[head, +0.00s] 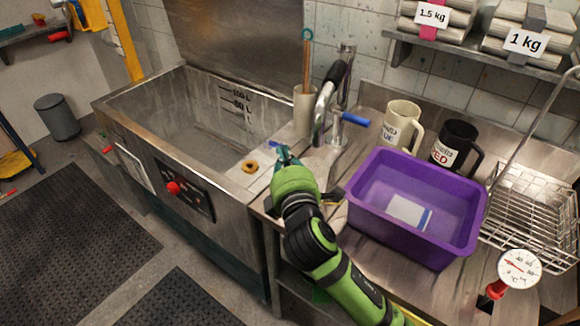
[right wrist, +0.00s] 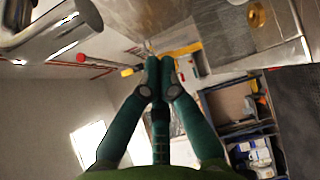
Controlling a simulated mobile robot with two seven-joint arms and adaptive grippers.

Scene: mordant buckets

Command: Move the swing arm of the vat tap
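The vat tap stands on the steel ledge right of the vat (head: 190,125). Its chrome swing arm (head: 324,100) has a black sleeve (head: 337,72) and points down toward the front, seen over the ledge rather than the basin. A blue lever (head: 354,118) sticks out right of the tap. My right gripper (head: 283,154) is left of and below the swing arm, apart from it in the picture. In the right wrist view its teal fingers (right wrist: 158,62) meet with nothing visible between them; a chrome pipe (right wrist: 55,28) shows at upper left. My left gripper is out of view.
A purple tub (head: 415,205), a cream mug (head: 400,125) and a black mug (head: 456,147) crowd the counter right of my right arm. A white holder (head: 305,110) stands behind the gripper. A brass ring (head: 250,167) lies on the ledge to its left.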

